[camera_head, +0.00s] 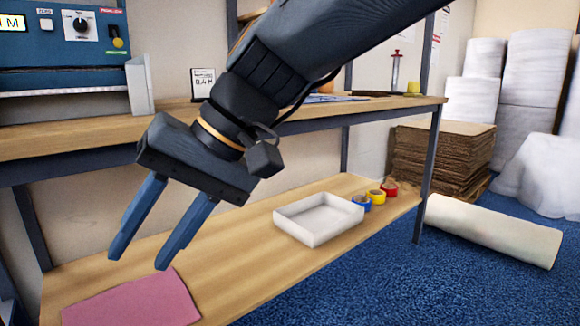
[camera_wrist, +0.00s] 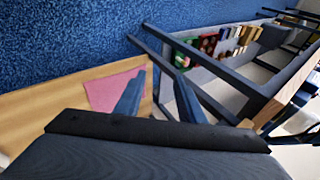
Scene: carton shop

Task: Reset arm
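My gripper (camera_head: 139,258) is open, with its two blue fingers apart and nothing between them. In the head view it hangs at the left, pointing down and left, in front of the wooden bench. In the wrist view my gripper (camera_wrist: 154,88) shows its two fingers spread, with a dark frame and blue floor beyond them. A pink sheet (camera_head: 133,303) lies on the lower shelf (camera_head: 235,268) below the fingers. The pink sheet also shows in the wrist view (camera_wrist: 110,92), partly behind the left finger.
A white tray (camera_head: 318,219) and several tape rolls (camera_head: 376,197) stand on the lower shelf. A blue machine (camera_head: 75,45) sits on the upper bench at left. A white roll (camera_head: 493,231) lies on the blue carpet (camera_head: 400,285). Stacked cardboard (camera_head: 440,160) stands behind.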

